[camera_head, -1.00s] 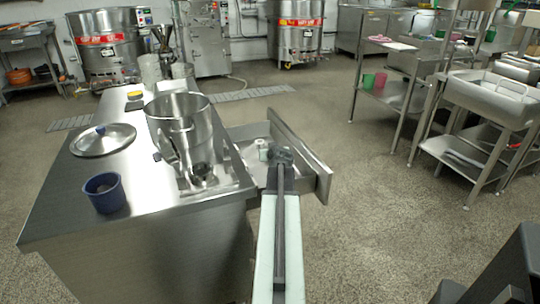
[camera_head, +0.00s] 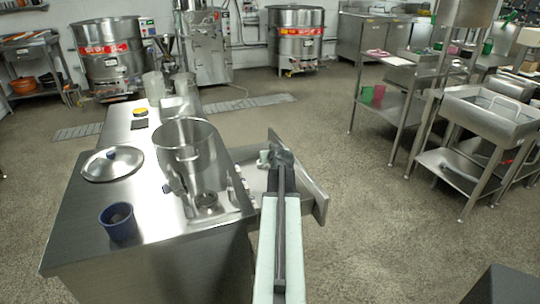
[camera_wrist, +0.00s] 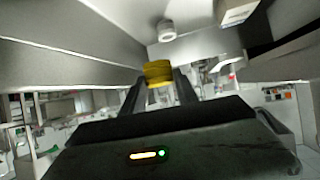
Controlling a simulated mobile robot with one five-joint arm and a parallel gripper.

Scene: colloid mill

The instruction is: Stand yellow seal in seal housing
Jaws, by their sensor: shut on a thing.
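My gripper (camera_wrist: 160,88) is shut on the yellow seal (camera_wrist: 158,70), a short yellow cylinder between the two dark fingers in the wrist view. In the head view my gripper (camera_head: 281,158) is over the open drawer (camera_head: 312,196) at the right side of the steel counter, and the seal is hidden there. A small whitish cylinder (camera_head: 263,158) is in the drawer, beside the gripper; a similar pale round part (camera_wrist: 167,30) shows in the wrist view. I cannot tell which part is the seal housing.
The counter (camera_head: 85,235) carries a tall steel pot (camera_head: 188,150), a lid (camera_head: 112,165), a blue cup (camera_head: 118,222) and a small yellow-topped item (camera_head: 140,112). Steel racks (camera_head: 395,105) stand at the right. The floor (camera_head: 385,230) right of the drawer is clear.

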